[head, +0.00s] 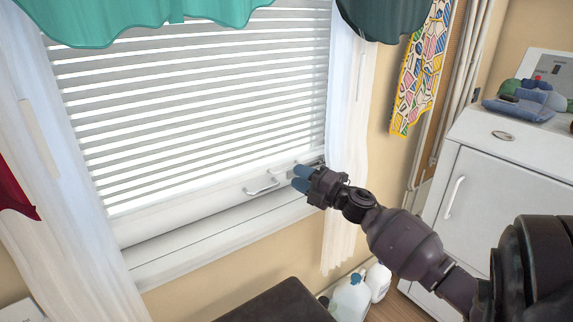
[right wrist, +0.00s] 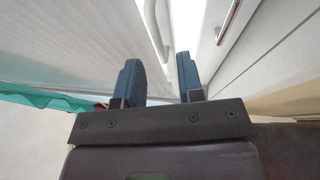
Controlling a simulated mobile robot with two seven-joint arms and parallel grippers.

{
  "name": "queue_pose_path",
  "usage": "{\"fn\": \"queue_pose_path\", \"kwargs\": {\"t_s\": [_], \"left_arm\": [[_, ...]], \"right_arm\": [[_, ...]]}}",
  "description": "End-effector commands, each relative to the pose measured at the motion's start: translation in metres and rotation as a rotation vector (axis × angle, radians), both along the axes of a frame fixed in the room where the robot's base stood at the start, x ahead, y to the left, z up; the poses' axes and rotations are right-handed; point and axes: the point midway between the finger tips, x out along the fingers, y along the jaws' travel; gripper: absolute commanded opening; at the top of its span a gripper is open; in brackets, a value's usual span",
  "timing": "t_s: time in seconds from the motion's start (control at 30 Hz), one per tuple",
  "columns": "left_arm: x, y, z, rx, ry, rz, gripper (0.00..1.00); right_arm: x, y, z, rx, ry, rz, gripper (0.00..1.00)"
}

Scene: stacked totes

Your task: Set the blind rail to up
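The blind rail (head: 190,204) is a white bar along the bottom of the slatted blind (head: 200,95), low in the window just above the sill. A small white handle (head: 262,187) sits on its front. My right gripper (head: 300,177) is at the rail's right end, just right of this handle. In the right wrist view my right gripper (right wrist: 162,75) has its two blue fingers apart, with nothing seen held between them. A pale curved handle (right wrist: 157,28) lies ahead of the gap; I cannot tell whether a finger touches it. My left gripper is out of view.
White curtains (head: 345,130) hang at both sides of the window, and teal cloth (head: 140,20) hangs across the top. A white cabinet (head: 510,190) stands at the right with folded cloths (head: 525,100) on top. White bottles (head: 350,297) stand below the window, beside a dark surface (head: 280,303).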

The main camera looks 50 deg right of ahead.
Motion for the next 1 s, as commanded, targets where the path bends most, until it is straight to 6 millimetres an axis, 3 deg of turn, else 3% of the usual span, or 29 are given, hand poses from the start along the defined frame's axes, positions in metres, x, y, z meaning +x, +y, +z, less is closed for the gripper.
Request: {"fn": "queue_pose_path", "kwargs": {"t_s": [0.1, 0.3, 0.67, 0.9, 1.0], "left_arm": [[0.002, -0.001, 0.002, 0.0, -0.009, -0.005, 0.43], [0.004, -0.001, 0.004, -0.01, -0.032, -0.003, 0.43], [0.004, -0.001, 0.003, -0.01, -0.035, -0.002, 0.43], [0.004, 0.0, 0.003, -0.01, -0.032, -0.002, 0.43], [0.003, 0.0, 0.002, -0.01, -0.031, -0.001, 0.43]], "right_arm": [[0.017, 0.002, 0.001, 0.0, 0.002, 0.001, 0.35], [0.034, 0.003, 0.004, 0.001, 0.002, 0.0, 0.35], [0.037, 0.003, 0.006, 0.001, 0.001, -0.001, 0.35], [0.037, 0.003, 0.006, 0.001, 0.0, -0.001, 0.0], [0.037, 0.004, 0.006, 0.001, 0.0, -0.001, 0.0]]}}
